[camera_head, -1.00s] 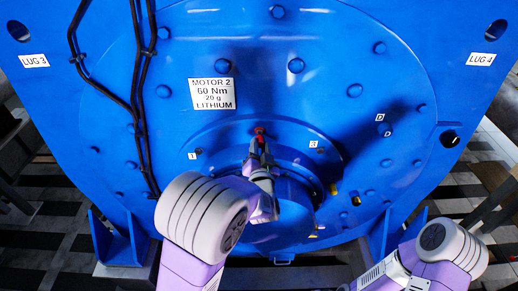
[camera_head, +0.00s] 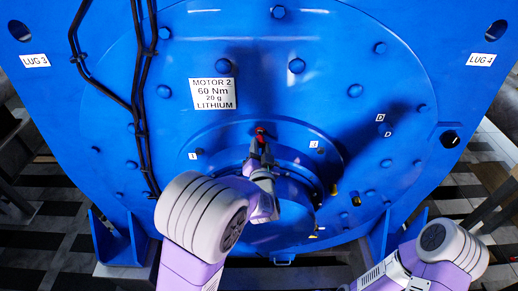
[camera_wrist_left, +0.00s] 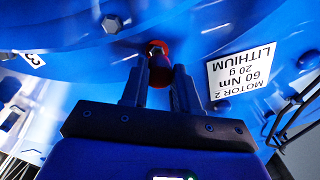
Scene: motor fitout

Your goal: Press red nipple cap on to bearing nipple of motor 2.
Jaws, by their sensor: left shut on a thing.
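The red nipple cap (camera_head: 260,131) is at the upper part of the round bearing housing of motor 2 (camera_head: 350,40).
The white motor 2 label (camera_head: 212,94) is above left of the cap. Black cables (camera_head: 138,100) run down the left of the motor face. Small tags 1 (camera_head: 193,156) and 3 (camera_head: 314,145) flank the housing.

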